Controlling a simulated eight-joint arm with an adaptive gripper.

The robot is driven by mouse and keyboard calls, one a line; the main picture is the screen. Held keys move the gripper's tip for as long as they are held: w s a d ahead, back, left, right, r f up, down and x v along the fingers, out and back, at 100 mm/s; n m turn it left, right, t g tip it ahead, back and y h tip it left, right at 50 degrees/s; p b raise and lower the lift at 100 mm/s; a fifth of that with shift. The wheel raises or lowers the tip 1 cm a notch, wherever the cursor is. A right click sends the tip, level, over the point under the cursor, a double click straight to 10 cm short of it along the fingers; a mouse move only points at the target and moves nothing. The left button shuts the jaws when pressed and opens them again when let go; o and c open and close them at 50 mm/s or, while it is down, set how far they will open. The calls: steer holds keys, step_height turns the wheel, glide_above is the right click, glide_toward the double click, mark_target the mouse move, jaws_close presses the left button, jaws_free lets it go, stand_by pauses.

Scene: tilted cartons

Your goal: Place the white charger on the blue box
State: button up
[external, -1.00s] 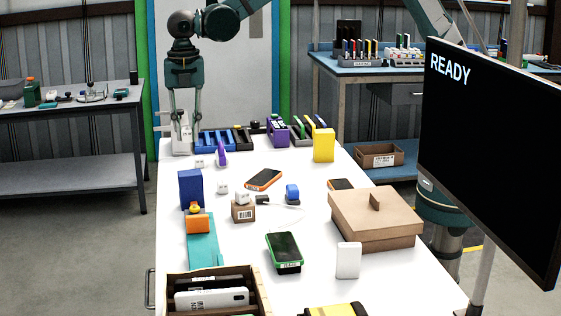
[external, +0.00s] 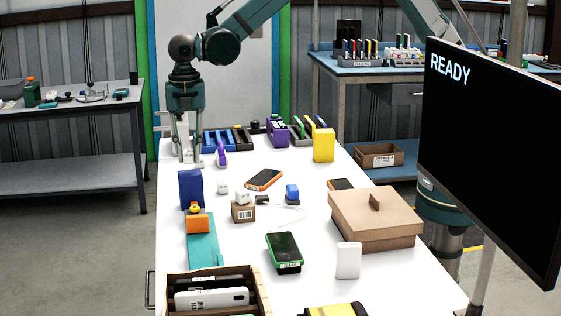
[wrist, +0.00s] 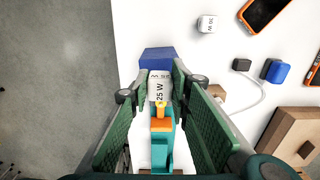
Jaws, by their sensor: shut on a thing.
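The white charger (wrist: 160,88), marked 25 W, is between the fingers of my gripper (wrist: 160,80) in the wrist view. My gripper (external: 187,157) is shut on it and points down at the back left of the table in the external view. The fingers hide much of the charger there. The dark blue box (external: 190,190) stands upright at the left table edge, just below the fingertips in the picture. In the wrist view the blue box (wrist: 158,57) shows just beyond the charger. I see no contact between them, and the exact gap is unclear.
A teal stand (external: 203,245) with an orange block (external: 198,224) and a small yellow item is in front of the blue box. A purple item (external: 221,155) is right of my gripper. A small carton (external: 242,212) carries another white charger (external: 242,197).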

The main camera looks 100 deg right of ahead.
mark_target(189, 161)
steer(key=shift+f, duration=1.4)
steer(key=shift+f, duration=0.2)
steer(key=o, duration=0.9)
steer(key=shift+r, duration=0.3)
step_height(189, 161, up, 12)
steer(key=shift+f, duration=0.1)
